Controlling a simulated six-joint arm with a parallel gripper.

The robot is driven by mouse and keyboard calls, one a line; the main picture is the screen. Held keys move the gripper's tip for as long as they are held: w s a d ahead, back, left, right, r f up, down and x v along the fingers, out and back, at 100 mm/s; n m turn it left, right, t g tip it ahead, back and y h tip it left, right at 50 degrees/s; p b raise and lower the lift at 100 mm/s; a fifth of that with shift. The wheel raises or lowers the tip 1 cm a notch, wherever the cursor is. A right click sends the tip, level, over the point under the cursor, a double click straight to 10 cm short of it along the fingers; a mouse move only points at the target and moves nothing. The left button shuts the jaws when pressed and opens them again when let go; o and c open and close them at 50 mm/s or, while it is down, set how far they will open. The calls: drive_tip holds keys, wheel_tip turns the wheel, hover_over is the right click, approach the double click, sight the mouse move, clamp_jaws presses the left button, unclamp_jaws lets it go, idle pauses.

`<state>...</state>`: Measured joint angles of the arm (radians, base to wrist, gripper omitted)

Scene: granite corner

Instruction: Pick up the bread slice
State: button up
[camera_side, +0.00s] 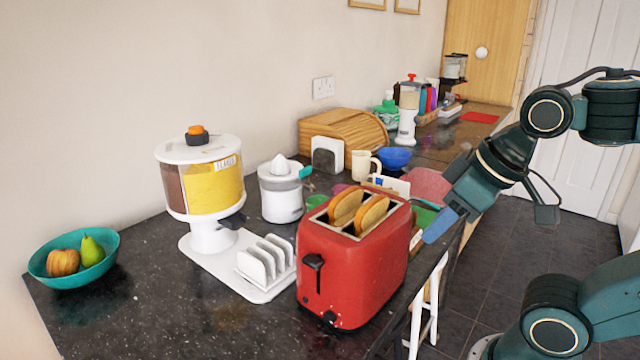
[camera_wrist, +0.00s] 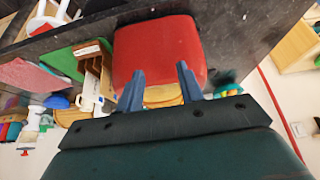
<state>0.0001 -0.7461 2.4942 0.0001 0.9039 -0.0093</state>
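Two tan bread slices stand upright in the slots of the red toaster (camera_side: 350,270), the left slice (camera_side: 346,207) and the right slice (camera_side: 372,215), with their tops above the rim. My gripper (camera_side: 440,225) is to the right of the toaster, at about the height of its top, apart from the slices. In the wrist view, my gripper (camera_wrist: 162,76) has its two blue fingers spread with a gap between them. The toaster (camera_wrist: 155,42) lies beyond the fingertips. A tan shape, seemingly bread (camera_wrist: 162,95), shows between the fingers, partly hidden by them.
A white toast rack (camera_side: 266,260) stands left of the toaster, beside a cereal dispenser (camera_side: 205,185). A citrus juicer (camera_side: 282,190), mug (camera_side: 362,165), blue bowl (camera_side: 394,158) and wooden bread box (camera_side: 345,132) stand behind. A teal fruit bowl (camera_side: 75,258) is far left. Front-left counter is clear.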

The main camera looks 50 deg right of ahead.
drive_tip(key=w+r+n+g, duration=0.2)
drive_tip(key=w+r+n, duration=0.5)
drive_tip(key=w+r, duration=0.1)
wheel_tip(320, 180, up, 6)
drive_tip(key=f+n+g, duration=0.1)
drive_tip(key=n+g, duration=0.2)
drive_tip(key=n, duration=0.8)
hover_over(349, 190)
drive_tip(key=shift+w+a+r, duration=0.1)
drive_tip(key=shift+a+r, duration=0.1)
drive_tip(key=shift+r, duration=0.05)
drive_tip(key=shift+f, duration=0.1)
drive_tip(key=shift+m, duration=0.3)
drive_tip(key=shift+f, duration=4.25)
drive_tip(key=shift+d+f, duration=0.2)
drive_tip(key=shift+f, duration=2.4)
